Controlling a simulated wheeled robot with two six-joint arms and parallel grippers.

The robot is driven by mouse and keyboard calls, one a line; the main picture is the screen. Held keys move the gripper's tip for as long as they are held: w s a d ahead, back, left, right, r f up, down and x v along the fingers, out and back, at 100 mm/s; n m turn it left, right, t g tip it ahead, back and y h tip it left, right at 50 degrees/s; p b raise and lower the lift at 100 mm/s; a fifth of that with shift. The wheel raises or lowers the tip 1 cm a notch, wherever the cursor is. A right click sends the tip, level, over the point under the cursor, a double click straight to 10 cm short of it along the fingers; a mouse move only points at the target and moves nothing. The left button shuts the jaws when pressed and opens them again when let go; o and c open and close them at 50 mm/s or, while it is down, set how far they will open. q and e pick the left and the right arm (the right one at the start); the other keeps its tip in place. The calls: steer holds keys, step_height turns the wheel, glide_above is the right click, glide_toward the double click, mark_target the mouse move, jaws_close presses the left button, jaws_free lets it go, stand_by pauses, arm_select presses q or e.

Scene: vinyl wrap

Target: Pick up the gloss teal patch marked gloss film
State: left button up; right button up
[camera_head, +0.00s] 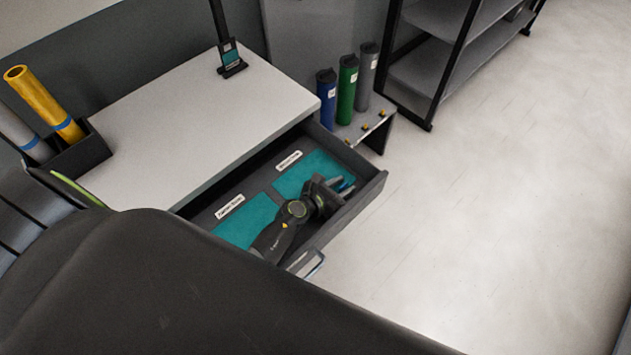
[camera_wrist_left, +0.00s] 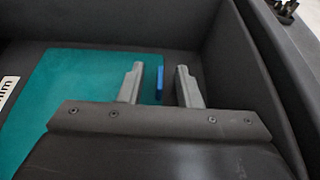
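An open drawer (camera_head: 345,209) holds two teal patches, each with a white label whose small print I cannot read for certain. The far-right patch (camera_head: 308,170) lies flat on the drawer floor, and in the left wrist view a teal patch (camera_wrist_left: 85,80) lies under my gripper. The near-left patch (camera_head: 247,220) is partly hidden by my left arm. My left gripper (camera_head: 337,184) is inside the drawer at the right edge of the far-right patch. Its fingers (camera_wrist_left: 160,86) are apart, with a small blue tab (camera_wrist_left: 159,80) seen between them. Whether they touch it is unclear. My right gripper is not in view.
The drawer's side wall (camera_wrist_left: 240,70) is close to the right of my fingers. A grey worktop (camera_head: 200,115) is above the drawer. Blue, green and grey rolls (camera_head: 347,88) stand beyond. A yellow roll (camera_head: 42,100) sits at the left. Open floor is at the right.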

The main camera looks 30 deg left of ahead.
arm_select(q)
jaws_close()
steer(key=shift+s, duration=0.1)
